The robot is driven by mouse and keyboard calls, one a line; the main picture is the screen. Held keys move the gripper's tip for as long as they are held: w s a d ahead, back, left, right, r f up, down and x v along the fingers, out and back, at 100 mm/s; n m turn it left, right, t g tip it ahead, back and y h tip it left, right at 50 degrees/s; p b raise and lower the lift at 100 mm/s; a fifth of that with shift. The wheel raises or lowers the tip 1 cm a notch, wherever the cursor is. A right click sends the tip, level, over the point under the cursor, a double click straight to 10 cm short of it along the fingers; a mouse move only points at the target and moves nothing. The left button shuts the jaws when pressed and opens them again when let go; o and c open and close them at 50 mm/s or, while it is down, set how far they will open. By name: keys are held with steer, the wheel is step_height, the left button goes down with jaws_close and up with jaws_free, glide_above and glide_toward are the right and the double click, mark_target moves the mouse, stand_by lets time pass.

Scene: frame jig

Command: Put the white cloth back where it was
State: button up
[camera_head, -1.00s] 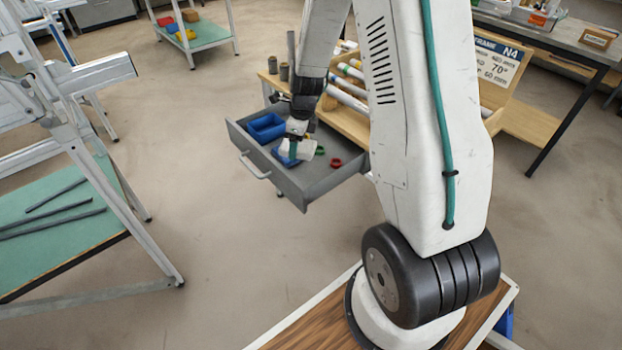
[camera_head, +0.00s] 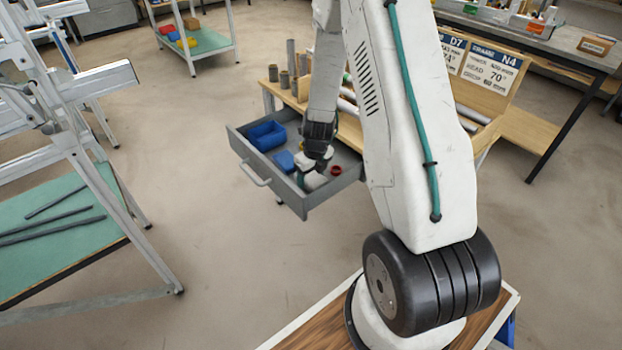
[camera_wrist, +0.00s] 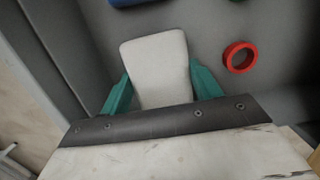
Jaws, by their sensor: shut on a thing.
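The white cloth (camera_wrist: 156,70) is a pale folded pad between the two teal fingers of my gripper (camera_wrist: 160,92) in the wrist view. My gripper is shut on it. In the head view my gripper (camera_head: 308,180) is low inside the open grey drawer (camera_head: 250,163), near its front right part. A bit of the white cloth (camera_head: 315,181) shows there beside the fingers. Whether the cloth touches the drawer floor I cannot tell.
A blue bin (camera_head: 267,136) and a smaller blue block (camera_head: 284,161) lie in the drawer to the left. A red ring (camera_wrist: 240,57) lies right of the cloth. The drawer walls surround my gripper closely. A wooden bench (camera_head: 352,128) stands behind.

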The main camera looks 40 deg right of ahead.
steer(key=shift+f, duration=0.75)
steer(key=shift+f, duration=0.15)
steer(key=o, duration=1.1)
steer(key=shift+o, duration=0.2)
